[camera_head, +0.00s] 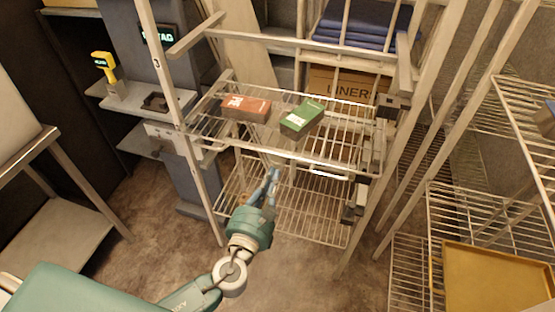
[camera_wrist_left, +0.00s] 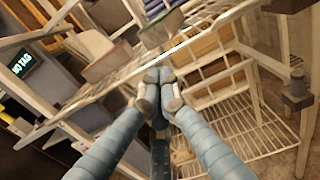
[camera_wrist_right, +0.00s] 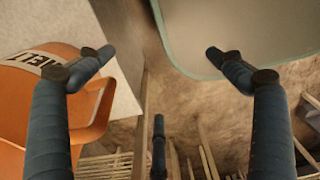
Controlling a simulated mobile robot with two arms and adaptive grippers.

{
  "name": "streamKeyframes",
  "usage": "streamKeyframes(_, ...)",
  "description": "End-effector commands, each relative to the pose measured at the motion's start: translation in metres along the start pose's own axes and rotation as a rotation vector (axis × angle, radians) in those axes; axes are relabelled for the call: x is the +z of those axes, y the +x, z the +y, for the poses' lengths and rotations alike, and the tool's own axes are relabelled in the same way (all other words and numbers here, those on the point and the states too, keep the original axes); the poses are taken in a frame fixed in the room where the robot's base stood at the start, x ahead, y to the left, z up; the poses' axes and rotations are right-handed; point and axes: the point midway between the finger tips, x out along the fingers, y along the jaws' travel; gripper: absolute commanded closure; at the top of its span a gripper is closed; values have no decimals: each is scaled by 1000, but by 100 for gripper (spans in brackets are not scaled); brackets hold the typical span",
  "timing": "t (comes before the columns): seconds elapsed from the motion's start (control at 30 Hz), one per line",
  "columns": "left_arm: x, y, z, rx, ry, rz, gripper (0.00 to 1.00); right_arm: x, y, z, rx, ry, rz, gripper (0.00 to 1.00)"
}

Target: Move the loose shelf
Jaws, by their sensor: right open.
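The wire shelf (camera_head: 335,152) spans the rack's posts in the head view and carries a red box (camera_head: 246,108) and a green box (camera_head: 302,118). A lower wire shelf (camera_head: 310,215) lies beneath it. My left gripper (camera_head: 274,174) is just below the upper shelf's front edge. In the left wrist view its fingertips (camera_wrist_left: 158,74) meet close under the shelf's front rim (camera_wrist_left: 195,40); I see nothing clearly held between them. My right gripper (camera_wrist_right: 160,53) is open and empty in the right wrist view, outside the head view.
Rack posts (camera_head: 174,95) flank the shelf. A carton (camera_head: 340,85) and blue folded stacks (camera_head: 365,25) are behind it. A tan tray (camera_head: 495,277) lies on the right rack. An orange container (camera_wrist_right: 35,105) stands beside my right gripper. Floor (camera_head: 150,225) is free at front left.

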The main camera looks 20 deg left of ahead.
Motion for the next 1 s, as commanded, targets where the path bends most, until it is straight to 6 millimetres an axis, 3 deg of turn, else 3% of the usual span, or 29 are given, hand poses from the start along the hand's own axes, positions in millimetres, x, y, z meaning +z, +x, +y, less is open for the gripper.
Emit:
streamKeyframes(0.1, 3, 23, 0, 0, 1, -2, 100, 0, -8, 1, 1, -1, -1, 7)
streamKeyframes(0.3, 1, 45, 0, 0, 1, 0, 100, 1, -12, 3, 4, -2, -3, 7)
streamKeyframes(0.8, 0, 54, 0, -1, 1, 0, 100, 4, -12, 7, 7, -4, -9, 7)
streamKeyframes(1.0, 1, 95, 0, 0, 0, -5, 100, 6, -7, 7, 7, -4, -10, 7)
